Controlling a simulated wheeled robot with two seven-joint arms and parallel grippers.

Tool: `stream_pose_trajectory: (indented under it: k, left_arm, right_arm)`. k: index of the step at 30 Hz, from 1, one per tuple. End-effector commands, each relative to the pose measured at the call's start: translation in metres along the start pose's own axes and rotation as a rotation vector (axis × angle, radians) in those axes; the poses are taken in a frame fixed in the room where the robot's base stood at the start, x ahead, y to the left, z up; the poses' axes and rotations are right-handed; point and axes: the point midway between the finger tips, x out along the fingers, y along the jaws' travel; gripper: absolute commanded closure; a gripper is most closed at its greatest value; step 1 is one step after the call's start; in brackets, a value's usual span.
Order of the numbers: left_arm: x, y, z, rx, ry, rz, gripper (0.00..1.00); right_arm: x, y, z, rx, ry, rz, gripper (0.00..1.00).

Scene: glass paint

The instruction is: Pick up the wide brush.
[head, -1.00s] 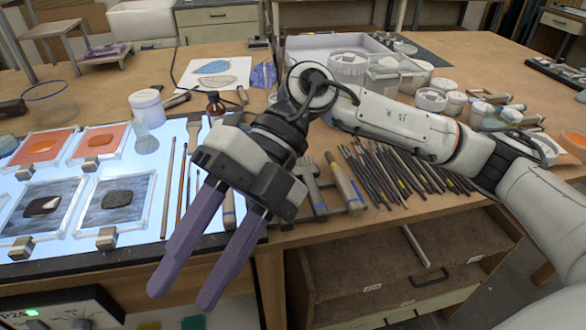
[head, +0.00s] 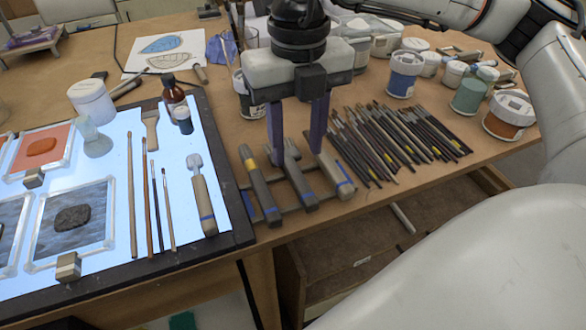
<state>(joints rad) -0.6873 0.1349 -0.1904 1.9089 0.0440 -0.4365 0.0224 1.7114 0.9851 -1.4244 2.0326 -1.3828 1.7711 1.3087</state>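My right gripper (head: 297,156) points down over the small rack of handled tools at the table's front edge. Its two purple fingers are apart, with nothing visibly held. Between the fingertips is the head of the middle rack tool (head: 300,184), which has a grey handle with a blue band. Whether the fingers touch it I cannot tell. Another rack tool (head: 261,185) lies to the left and a third (head: 337,176) to the right. A flat, wide-headed brush (head: 151,130) lies on the light panel. I cannot tell for sure which is the wide brush. My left gripper is out of view.
Many thin brushes (head: 400,140) lie just right of the rack. Several slim brushes (head: 152,205) and a wooden-handled tool (head: 203,205) lie on the lit panel (head: 108,270). A brown bottle (head: 173,90) stands behind, and paint jars (head: 405,75) stand at the back right.

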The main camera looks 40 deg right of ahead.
Motion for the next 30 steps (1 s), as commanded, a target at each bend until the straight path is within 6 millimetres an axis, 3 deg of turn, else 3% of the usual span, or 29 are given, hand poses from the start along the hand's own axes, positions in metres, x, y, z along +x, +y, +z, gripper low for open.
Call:
stream_pose_trajectory:
  k: [9,18,19,26,30]
  left_arm:
    - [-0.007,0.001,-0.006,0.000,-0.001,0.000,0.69]
    - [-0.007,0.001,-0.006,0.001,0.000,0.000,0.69]
    - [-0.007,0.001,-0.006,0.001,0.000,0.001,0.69]
    - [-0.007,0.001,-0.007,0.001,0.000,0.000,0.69]
    - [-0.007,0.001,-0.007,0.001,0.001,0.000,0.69]
  right_arm:
    - [0.043,0.002,-0.002,0.001,0.004,0.000,0.61]
    - [0.050,0.003,-0.001,0.000,0.002,0.001,0.61]
    - [0.050,0.003,-0.001,0.000,0.002,0.001,0.63]
    - [0.050,0.003,-0.001,0.000,0.002,0.001,1.00]
    - [0.049,0.003,-0.001,0.000,0.001,0.002,1.00]
